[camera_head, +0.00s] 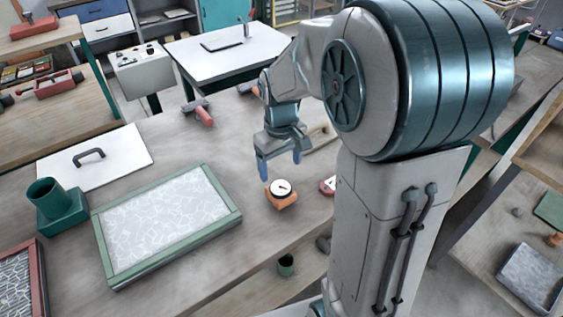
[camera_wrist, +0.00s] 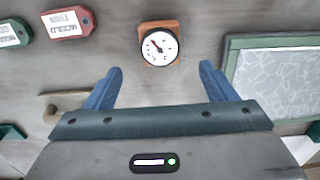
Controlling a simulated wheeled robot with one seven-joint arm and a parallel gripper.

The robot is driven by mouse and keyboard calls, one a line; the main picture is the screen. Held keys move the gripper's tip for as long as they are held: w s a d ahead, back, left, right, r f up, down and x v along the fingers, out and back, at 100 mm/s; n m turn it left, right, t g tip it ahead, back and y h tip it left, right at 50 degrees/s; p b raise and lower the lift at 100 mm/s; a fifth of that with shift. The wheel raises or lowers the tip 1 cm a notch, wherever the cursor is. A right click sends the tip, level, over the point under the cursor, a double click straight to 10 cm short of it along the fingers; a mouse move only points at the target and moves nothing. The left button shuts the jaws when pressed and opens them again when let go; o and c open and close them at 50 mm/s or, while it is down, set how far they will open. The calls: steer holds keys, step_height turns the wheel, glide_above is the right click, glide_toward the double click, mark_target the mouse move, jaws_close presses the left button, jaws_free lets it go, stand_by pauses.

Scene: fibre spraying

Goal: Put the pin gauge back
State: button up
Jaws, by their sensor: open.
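The pin gauge appears to be the round white dial on an orange-brown block (camera_head: 282,189), standing on the grey bench. In the wrist view the pin gauge (camera_wrist: 160,44) is upright in the picture, with its face and dark needle plain. My gripper (camera_head: 281,165) is open and empty above the bench, close to the gauge and slightly beyond it in the head view. In the wrist view the blue fingers of my gripper (camera_wrist: 160,67) are spread wide, and the gauge shows between and ahead of them, apart from both. A put-back place for the gauge cannot be told.
A green-framed tray (camera_head: 236,222) of pale fibre lies left of the gauge. A teal holder with a cup (camera_head: 62,208) and a white board with a black handle (camera_head: 125,150) are farther left. A red tag (camera_wrist: 69,22) and a green tag (camera_wrist: 14,33) lie nearby. Bare bench surrounds the gauge.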

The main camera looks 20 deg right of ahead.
steer(key=s+r+m+t, duration=0.1)
steer(key=s+r, duration=0.1)
steer(key=s, duration=0.5)
steer(key=s+r+m+t, duration=0.2)
steer(key=s+r, duration=0.1)
steer(key=s, duration=0.4)
steer(key=shift+s+a+r+m, duration=0.3)
steer(key=shift+s+r, duration=0.05)
